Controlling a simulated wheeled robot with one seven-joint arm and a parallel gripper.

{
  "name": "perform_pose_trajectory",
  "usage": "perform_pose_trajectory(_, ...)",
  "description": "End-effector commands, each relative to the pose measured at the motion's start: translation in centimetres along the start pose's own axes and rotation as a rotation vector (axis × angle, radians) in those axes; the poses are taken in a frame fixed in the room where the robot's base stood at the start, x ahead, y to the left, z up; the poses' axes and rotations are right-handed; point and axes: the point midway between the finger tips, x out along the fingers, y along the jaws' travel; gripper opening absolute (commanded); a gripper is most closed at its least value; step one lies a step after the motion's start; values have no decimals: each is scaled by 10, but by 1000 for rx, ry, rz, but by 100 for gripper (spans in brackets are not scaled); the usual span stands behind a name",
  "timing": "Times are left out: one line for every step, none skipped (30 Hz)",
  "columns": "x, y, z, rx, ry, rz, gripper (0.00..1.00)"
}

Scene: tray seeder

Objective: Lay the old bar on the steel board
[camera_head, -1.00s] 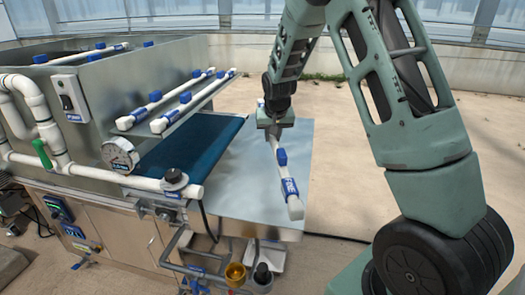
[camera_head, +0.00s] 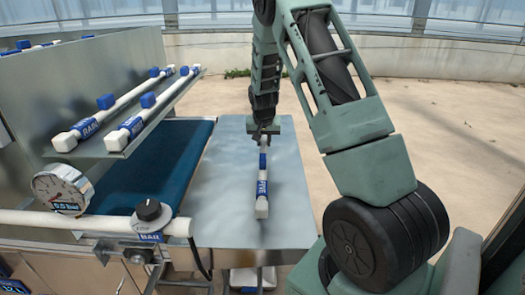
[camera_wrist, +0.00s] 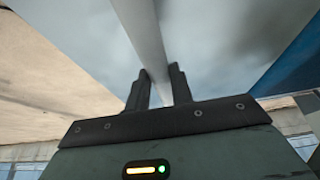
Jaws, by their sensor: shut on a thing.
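The white bar with blue fittings and a blue label (camera_head: 262,188) is in my gripper (camera_head: 263,137), which grips it near its far end. The bar points toward the near edge, over the right half of the steel board (camera_head: 222,205). I cannot tell whether it touches the board or hangs just above it. In the wrist view the bar (camera_wrist: 149,40) runs between the two dark fingers of my gripper (camera_wrist: 158,85), with the grey board (camera_wrist: 225,35) behind it. The fingers hide the gripped part.
A blue belt (camera_head: 155,175) adjoins the board's left side. Two similar bars (camera_head: 110,112) lie on a raised shelf at left. A pressure gauge (camera_head: 62,189) and a white pipe with a black knob (camera_head: 149,210) stand at front left. The board around the bar looks clear.

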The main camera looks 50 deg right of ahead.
Motion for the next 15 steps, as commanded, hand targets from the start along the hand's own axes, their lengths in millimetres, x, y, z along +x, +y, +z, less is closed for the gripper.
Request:
perform_pose_trajectory(2,0,0,0,1,0,0)
perform_pose_trajectory(4,0,1,0,0,0,0)
perform_pose_trajectory(7,0,3,0,0,0,0)
perform_pose_trajectory(9,0,4,0,-1,1,0)
perform_pose_trajectory(13,0,5,0,-1,1,0)
perform_pose_trajectory(18,0,8,0,-1,1,0)
perform_pose_trajectory(22,0,10,0,-2,1,0)
perform_pose_trajectory(26,0,11,0,-2,1,0)
perform_pose_trajectory(31,0,13,0,-1,1,0)
perform_pose_trajectory(34,0,14,0,-1,1,0)
perform_pose_trajectory(36,0,15,0,0,1,0)
perform_pose_trajectory(37,0,15,0,2,0,0)
perform_pose_trajectory(37,0,15,0,2,-1,0)
perform_pose_trajectory(37,0,14,0,3,-1,0)
perform_pose_trajectory(36,0,14,0,3,-1,0)
